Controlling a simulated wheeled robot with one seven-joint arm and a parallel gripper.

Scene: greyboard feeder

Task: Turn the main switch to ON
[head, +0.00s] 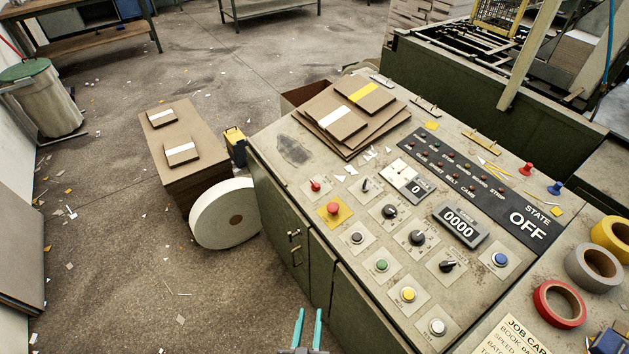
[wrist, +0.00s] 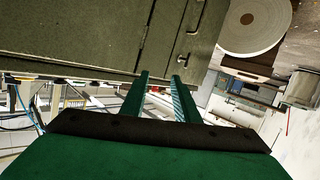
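The control panel (head: 330,222) slopes across the right half of the head view. The state display (head: 529,225) reads OFF. My gripper (head: 309,312) is at the bottom, in front of the cabinet and apart from the knobs. Its two teal fingers are apart and empty; they also show in the wrist view (wrist: 161,76).
Greyboard sheets (head: 325,140) lie on the panel's far end. Red, green, yellow, white and blue buttons surround the knobs. Tape rolls (head: 559,303) lie at right. A white roll (head: 225,215) and a board stack (head: 180,180) stand left of the cabinet.

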